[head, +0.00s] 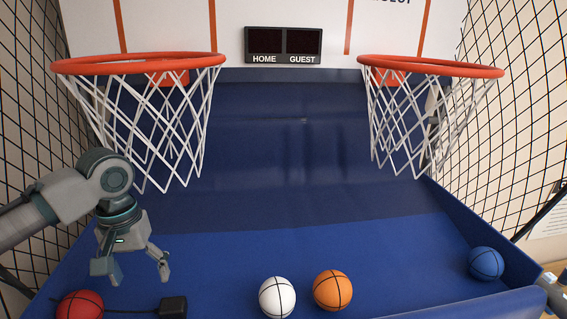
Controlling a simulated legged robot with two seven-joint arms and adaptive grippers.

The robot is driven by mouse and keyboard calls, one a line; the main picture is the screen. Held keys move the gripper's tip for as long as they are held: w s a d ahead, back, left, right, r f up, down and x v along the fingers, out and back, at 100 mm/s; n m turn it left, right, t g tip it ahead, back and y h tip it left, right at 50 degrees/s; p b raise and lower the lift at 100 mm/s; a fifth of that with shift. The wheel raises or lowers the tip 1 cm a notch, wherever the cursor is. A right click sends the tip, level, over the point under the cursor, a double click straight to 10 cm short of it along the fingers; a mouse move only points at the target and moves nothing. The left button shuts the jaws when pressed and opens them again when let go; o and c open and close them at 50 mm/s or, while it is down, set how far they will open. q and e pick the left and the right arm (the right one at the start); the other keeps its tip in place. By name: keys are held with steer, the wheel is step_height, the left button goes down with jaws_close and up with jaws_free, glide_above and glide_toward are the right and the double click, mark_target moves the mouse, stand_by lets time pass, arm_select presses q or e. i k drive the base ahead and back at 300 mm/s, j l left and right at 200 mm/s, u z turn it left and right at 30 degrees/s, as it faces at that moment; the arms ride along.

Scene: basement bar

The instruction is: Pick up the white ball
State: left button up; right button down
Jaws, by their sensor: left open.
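The white ball (277,297) with dark seams lies on the blue ramp (400,255) near its front edge, in the lower middle of the head view. It sits just left of an orange ball. My left gripper (138,275) is open and empty, with its fingers pointing down. It is to the left of the white ball and well apart from it, above the left part of the ramp. A small part of my right arm may show at the lower right edge; its gripper is not in view.
The orange ball (332,290) is close beside the white one. A red ball (80,306) and a black box (172,307) with a cable lie below my left gripper. A blue ball (486,264) lies at the right. Two hoops (140,64) (430,66) with nets hang above. Black netting flanks both sides.

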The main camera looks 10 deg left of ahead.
mark_target(278, 295)
steer(key=k+l, duration=0.35)
steer(key=l, duration=0.15)
steer(key=k+l, duration=0.4)
steer(key=l, duration=0.15)
steer(key=k+l, duration=0.35)
steer(key=l, duration=0.15)
steer(key=k+l, duration=0.35)
steer(key=l, duration=0.15)
